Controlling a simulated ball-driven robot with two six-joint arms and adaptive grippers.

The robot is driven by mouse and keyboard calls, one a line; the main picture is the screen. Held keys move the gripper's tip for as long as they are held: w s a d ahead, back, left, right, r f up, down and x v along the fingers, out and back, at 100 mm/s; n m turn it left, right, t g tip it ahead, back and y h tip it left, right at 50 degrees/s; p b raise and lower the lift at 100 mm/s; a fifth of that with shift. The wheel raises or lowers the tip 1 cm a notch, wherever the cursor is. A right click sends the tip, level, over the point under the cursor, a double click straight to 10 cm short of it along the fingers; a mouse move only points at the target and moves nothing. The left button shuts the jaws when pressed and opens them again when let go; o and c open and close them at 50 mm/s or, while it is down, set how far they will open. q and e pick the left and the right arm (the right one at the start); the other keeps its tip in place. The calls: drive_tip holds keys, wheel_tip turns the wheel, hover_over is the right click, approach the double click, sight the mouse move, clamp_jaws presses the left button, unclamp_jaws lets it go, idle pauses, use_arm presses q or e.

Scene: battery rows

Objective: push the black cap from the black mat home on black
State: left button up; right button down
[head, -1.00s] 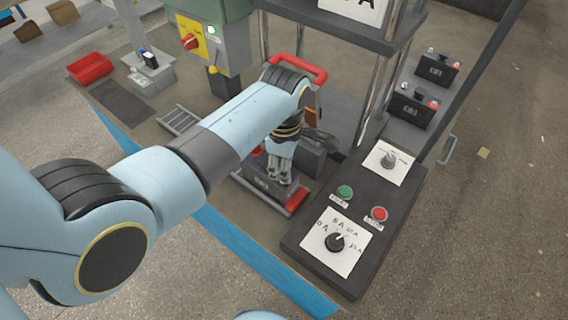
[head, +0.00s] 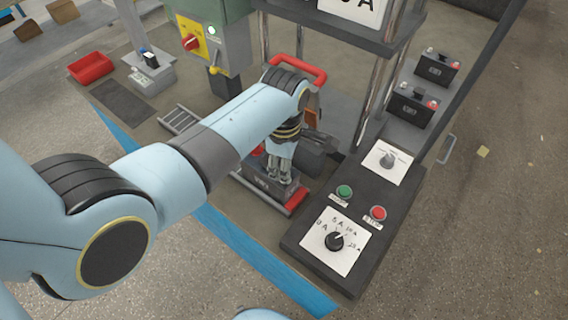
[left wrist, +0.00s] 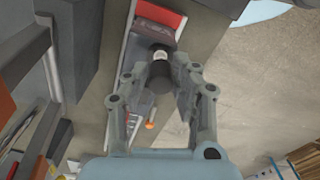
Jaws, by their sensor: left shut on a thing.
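My left gripper (head: 279,172) is over a dark battery (head: 262,186) that stands on a red-ended tray (head: 297,203). In the left wrist view the gripper (left wrist: 160,80) is shut on a dark round cap (left wrist: 159,78). A short post with a pale band (left wrist: 160,56) shows right at the cap's far end, against the battery. I cannot tell whether the cap is seated on it or only close to it. In the head view the fingers hide the cap. The black mat (head: 122,104) at the left looks bare. My right gripper is not in view.
A control panel with green (head: 344,191) and red (head: 378,213) buttons stands to the right of the gripper. A press frame with metal posts (head: 374,92) rises behind it. A red bin (head: 90,67) is at far left. Two more batteries (head: 412,108) stand at right.

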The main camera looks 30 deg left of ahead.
use_arm(q)
drive_tip(key=shift+f+b, duration=0.75)
drive_tip(key=shift+f, duration=0.75)
idle(1.4)
drive_tip(key=o, duration=0.9)
drive_tip(key=shift+c, duration=0.2)
drive_tip(key=shift+o, duration=0.4)
drive_tip(key=o, duration=0.4)
drive_tip(key=shift+r, duration=0.1)
wheel_tip(320, 180, up, 2)
drive_tip(key=p, duration=0.3)
drive_tip(key=shift+r, duration=2.45)
